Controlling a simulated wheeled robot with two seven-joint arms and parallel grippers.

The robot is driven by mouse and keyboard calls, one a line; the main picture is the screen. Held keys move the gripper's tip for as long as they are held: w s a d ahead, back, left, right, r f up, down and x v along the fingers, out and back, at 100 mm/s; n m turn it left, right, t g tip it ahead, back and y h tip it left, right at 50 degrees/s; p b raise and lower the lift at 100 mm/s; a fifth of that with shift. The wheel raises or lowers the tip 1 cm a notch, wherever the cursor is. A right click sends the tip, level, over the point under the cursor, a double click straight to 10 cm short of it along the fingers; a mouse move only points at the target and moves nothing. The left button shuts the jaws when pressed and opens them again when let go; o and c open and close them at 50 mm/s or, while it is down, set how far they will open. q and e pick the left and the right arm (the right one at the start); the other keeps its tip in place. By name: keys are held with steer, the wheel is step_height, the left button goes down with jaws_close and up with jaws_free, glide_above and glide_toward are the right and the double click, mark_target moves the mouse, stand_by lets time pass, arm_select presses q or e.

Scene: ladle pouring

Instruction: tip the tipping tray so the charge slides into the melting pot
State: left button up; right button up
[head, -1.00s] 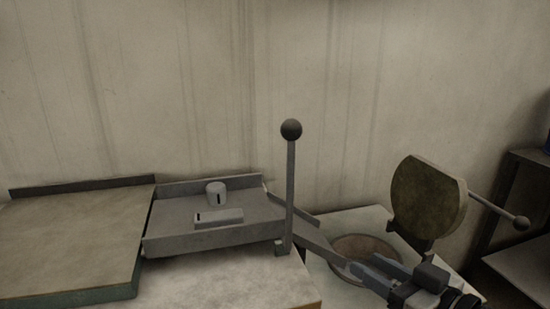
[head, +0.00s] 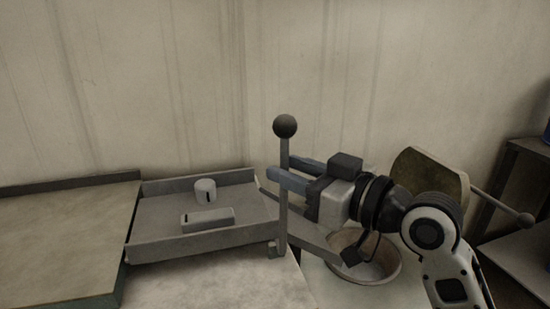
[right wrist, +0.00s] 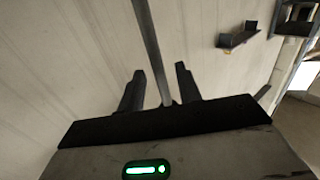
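The grey tipping tray (head: 155,214) lies level at left centre in the head view. It holds the charge, a pale cylinder (head: 205,191) and a flat bar (head: 208,220), each with a dark mark. An upright lever (head: 285,126) with a dark ball knob rises at the tray's right end. A chute (head: 312,232) slopes from the tray toward the round melting pot (head: 389,264). My right gripper (head: 287,171) is open, its fingers on either side of the lever rod below the knob. In the right wrist view the rod (right wrist: 150,45) passes between the fingers, with gaps. My left gripper is out of view.
A flat table (head: 60,235) adjoins the tray on the left. Dark shelving (head: 520,185) stands at far right. The wall is close behind.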

steer(key=x, duration=0.3)
steer(key=shift+w+a, duration=0.25)
jaws_close()
